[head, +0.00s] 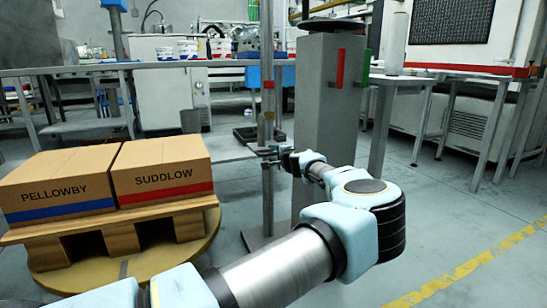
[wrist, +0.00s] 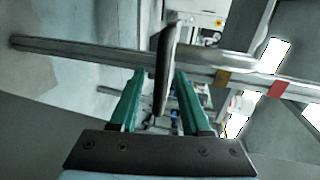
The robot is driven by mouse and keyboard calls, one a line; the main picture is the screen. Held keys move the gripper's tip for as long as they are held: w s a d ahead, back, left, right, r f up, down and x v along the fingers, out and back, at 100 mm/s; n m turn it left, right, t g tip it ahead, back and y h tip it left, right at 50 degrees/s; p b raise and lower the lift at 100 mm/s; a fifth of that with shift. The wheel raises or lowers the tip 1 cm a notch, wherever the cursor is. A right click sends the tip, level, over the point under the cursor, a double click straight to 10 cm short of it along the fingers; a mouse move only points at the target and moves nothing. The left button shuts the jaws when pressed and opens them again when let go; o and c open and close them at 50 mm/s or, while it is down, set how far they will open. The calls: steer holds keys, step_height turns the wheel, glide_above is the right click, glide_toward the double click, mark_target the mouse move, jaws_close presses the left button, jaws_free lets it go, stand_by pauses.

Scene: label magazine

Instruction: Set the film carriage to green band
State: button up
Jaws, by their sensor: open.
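The upright mast (head: 267,60) stands right of the pallet; it lies across the wrist view (wrist: 75,48). It carries a red band (wrist: 277,88) and an ochre band (wrist: 222,78); the red band also shows in the head view (head: 268,85). I see no green band on the mast. My gripper (head: 270,154) is at the mast, below the red band, where my arm partly hides the film carriage. In the wrist view my open gripper (wrist: 158,76) has its green fingers either side of a dark upright handle-like part (wrist: 166,65). I cannot tell whether they touch it.
Two cartons, PELLOWBY (head: 58,187) and SUDDLOW (head: 163,170), sit on a wooden pallet (head: 125,238) on a round turntable (head: 190,258). A grey pillar (head: 325,120) with red and green strips stands behind the mast. Floor at right is clear.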

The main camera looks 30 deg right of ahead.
steer(key=shift+w, duration=0.1)
jaws_close()
stand_by(0.3)
stand_by(1.1)
